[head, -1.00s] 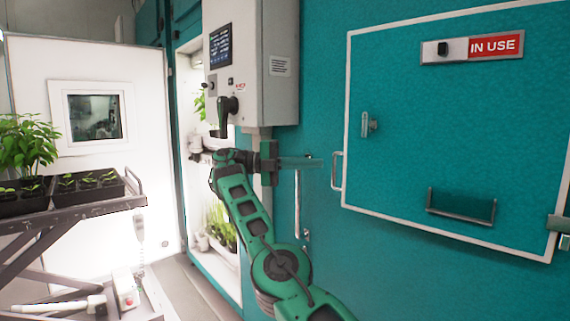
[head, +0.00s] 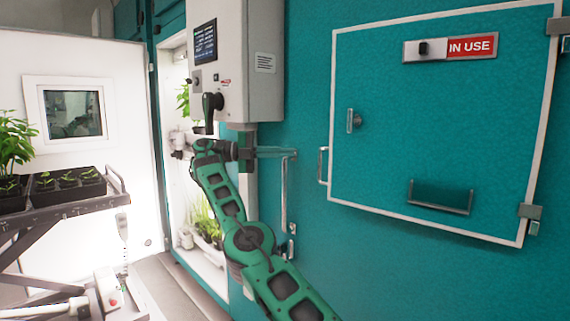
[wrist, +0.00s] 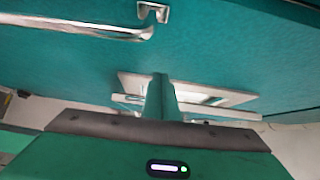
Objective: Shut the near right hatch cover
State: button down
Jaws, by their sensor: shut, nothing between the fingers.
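The hatch cover (head: 380,160) at the right in the head view is a teal panel with a white border. It has a grip handle (head: 322,166) on its left edge and hinges on its right side. It looks close to the wall; I cannot tell whether a gap remains. My gripper (head: 291,153) is shut and empty, to the left of the grip handle and apart from it in the picture. In the wrist view its fingers (wrist: 160,95) point towards a white-edged panel (wrist: 215,98), which they partly hide.
A grey control box (head: 237,60) is on the wall above my gripper. A vertical metal bar handle (head: 284,200) is just below the fingers. An open lit chamber (head: 178,120) and a plant cart (head: 75,208) stand to the left.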

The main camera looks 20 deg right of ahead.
jog(key=s+a+r+n+t+y, duration=0.25)
jog(key=s+n+y, duration=0.25)
jog(key=s, duration=0.4)
jog(key=s+a+r+n+t+y, duration=0.1)
jog(key=s+a+n+t+y, duration=0.2)
jog(key=s+n, duration=0.5)
jog(key=m+y, duration=0.1)
jog(key=m, duration=0.1)
send_near(339, 193)
jog(key=shift+x, duration=2.35)
jog(key=shift+w, duration=0.1)
